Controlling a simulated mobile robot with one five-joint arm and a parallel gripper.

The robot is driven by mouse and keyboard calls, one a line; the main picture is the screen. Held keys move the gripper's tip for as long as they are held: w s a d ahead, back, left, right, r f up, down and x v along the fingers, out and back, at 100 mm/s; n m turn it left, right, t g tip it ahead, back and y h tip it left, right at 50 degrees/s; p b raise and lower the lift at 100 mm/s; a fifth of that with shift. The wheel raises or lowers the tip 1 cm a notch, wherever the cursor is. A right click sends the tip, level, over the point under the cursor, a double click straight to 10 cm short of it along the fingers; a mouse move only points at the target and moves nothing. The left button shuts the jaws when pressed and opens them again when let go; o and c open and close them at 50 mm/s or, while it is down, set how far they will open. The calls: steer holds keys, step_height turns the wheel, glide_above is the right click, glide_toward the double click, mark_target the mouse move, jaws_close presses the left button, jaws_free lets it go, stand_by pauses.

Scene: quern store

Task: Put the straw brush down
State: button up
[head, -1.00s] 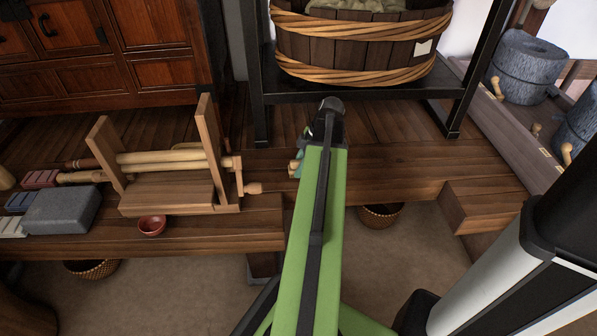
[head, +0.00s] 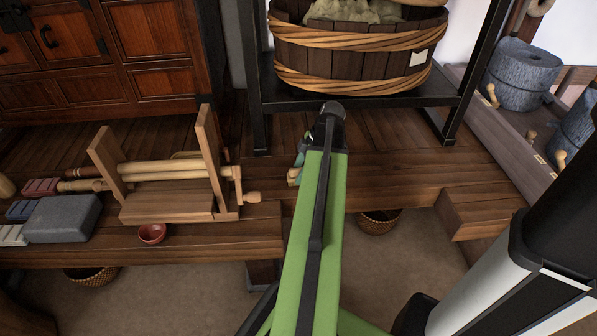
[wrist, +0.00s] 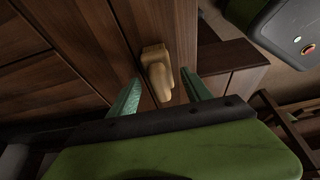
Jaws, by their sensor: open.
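The tan straw brush (wrist: 158,72) lies on the brown wooden bench in the wrist view. It sits between and just beyond my two teal fingertips, with a gap on each side. My gripper (wrist: 162,80) is open and holds nothing. In the head view my gripper (head: 302,154) is partly hidden behind my green arm. A small tan part of the brush (head: 293,176) shows just left of the arm, below the teal finger, on the bench near its front edge. The rest of the brush is hidden there.
A wooden roller frame (head: 170,204) and a red bowl (head: 151,233) stand left on the bench, beside a grey stone block (head: 63,218). A black rack (head: 375,101) holding a wooden tub (head: 355,65) stands behind. Bare bench boards lie right of my arm.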

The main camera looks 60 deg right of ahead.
steer(key=p+v, duration=0.8)
steer(key=v, duration=0.2)
steer(key=shift+r, duration=0.2)
